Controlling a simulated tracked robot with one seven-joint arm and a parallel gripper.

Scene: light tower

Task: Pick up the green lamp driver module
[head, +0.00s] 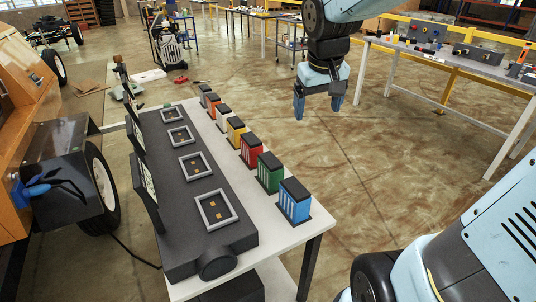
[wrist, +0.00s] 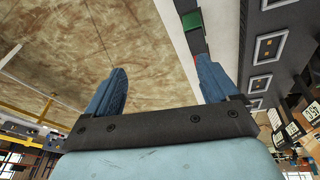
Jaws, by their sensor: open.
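The green lamp driver module (head: 269,172) is a black-topped box standing upright in a row along the right edge of the white table (head: 262,222). It stands between a blue module (head: 294,200) and a red one (head: 250,151). In the wrist view the green module (wrist: 192,20) shows at the top, partly cut off by the frame edge. My gripper (head: 318,108) is open with nothing between its blue fingers. It hangs above the floor, beyond and to the right of the row, apart from every module.
Yellow, white, orange and grey modules continue the row behind the red one. A long dark unit (head: 180,190) with square framed sockets lies left of the row. A bench (head: 440,60) with tools stands at the back right. The floor right of the table is open.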

